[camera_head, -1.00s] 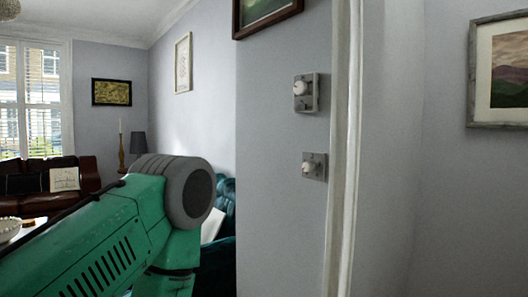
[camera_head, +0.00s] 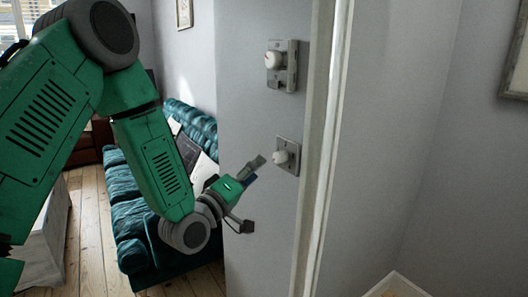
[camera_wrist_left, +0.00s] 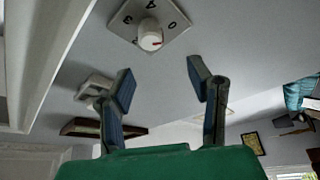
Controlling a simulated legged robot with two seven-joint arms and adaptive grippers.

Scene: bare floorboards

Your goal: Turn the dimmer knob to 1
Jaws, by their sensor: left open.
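The upper knob (camera_head: 273,62) sits on a thicker plate; the lower knob (camera_head: 282,157) is on a flat metal plate (camera_head: 290,142). The left wrist view shows a white knob (camera_wrist_left: 150,36) with a small red mark, on a plate (camera_wrist_left: 172,44) printed with digits including 0 and 3. It appears to be the lower one. My left gripper (camera_head: 249,194) is open and empty, just left of and below the lower knob, apart from it. Its fingers also show in the left wrist view (camera_wrist_left: 162,84).
A white door frame (camera_head: 322,150) stands just right of the knobs. A teal sofa (camera_head: 130,205) with cushions is behind my left arm. A blurred switch plate (camera_wrist_left: 95,88) shows beyond the left finger in the left wrist view.

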